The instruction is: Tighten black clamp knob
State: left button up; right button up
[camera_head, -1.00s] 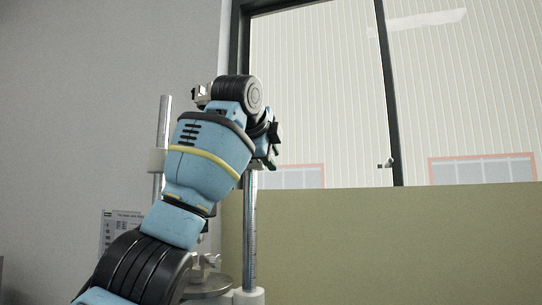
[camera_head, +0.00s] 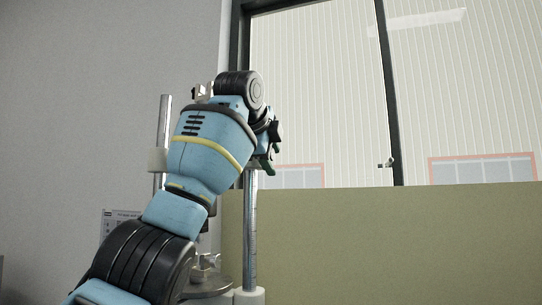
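My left arm reaches up from the lower left, across the front of the hardness tester, which shows as two upright metal columns (camera_head: 250,235) and a round base plate (camera_head: 208,288). My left gripper (camera_head: 270,160) is at the end of the arm, beside the upper part of the right column. Only small dark and green-edged parts of it show, so its opening cannot be told. The black clamp knob cannot be made out clearly; my arm covers the middle of the tester. My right gripper is not in view.
A silver winged screw part (camera_head: 206,262) stands above the base plate. A printed sheet (camera_head: 107,222) is on the wall at left, partly hidden. A green-beige panel (camera_head: 390,245) stands below the window (camera_head: 320,90). The right side is free of objects.

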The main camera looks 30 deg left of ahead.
pick_arm(q)
jog(key=shift+s+r, duration=0.1)
jog(key=v, duration=0.7)
jog(key=shift+s, duration=0.3)
jog(key=shift+d+r, duration=0.1)
dwell(0.4)
